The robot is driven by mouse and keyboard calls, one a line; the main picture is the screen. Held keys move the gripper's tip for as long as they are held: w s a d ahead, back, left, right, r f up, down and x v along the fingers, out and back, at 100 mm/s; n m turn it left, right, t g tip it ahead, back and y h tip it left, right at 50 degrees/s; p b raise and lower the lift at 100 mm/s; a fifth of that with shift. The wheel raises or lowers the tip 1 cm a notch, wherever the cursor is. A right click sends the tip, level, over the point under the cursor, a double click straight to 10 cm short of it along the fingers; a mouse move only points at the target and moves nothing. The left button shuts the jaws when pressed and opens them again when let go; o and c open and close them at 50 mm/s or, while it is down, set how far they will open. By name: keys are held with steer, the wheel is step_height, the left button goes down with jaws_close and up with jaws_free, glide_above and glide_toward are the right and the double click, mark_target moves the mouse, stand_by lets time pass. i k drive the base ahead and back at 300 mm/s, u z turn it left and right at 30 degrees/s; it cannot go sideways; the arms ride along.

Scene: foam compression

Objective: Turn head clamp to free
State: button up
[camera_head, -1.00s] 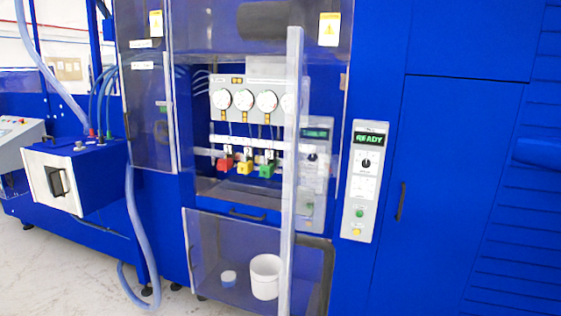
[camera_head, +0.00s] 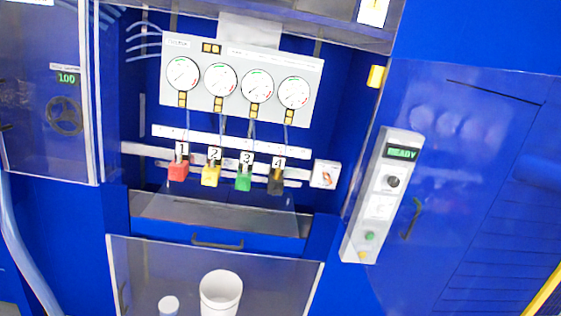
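I cannot tell for sure which part is the head clamp; no label for it is readable. A grey control panel (camera_head: 382,200) on the right shows READY on a green display (camera_head: 403,152). Below it are a black rotary knob (camera_head: 392,181), a green button (camera_head: 370,236) and a yellow button (camera_head: 362,255). In the open bay, a small white box (camera_head: 325,174) with an orange-red mark sits right of several coloured blocks numbered 1 to 4: red (camera_head: 178,171), yellow (camera_head: 210,175), green (camera_head: 243,180) and black (camera_head: 276,182). My gripper is not in view.
A gauge panel (camera_head: 240,84) hangs above the blocks. A clear door (camera_head: 455,150) stands swung out to the right. A clear lower cover (camera_head: 145,270) has a white bucket (camera_head: 220,293) and small cup (camera_head: 168,306) behind it. A handwheel (camera_head: 65,115) is at left.

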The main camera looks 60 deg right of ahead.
mark_target(326, 175)
steer(key=z, duration=0.4)
steer(key=i, duration=1.35)
steer(key=z, duration=1.05)
steer(key=i, duration=0.4)
steer(key=z, duration=0.2)
steer(key=k, duration=0.95)
steer(key=z, duration=0.2)
steer(key=i, duration=0.95)
steer(key=u, duration=0.1)
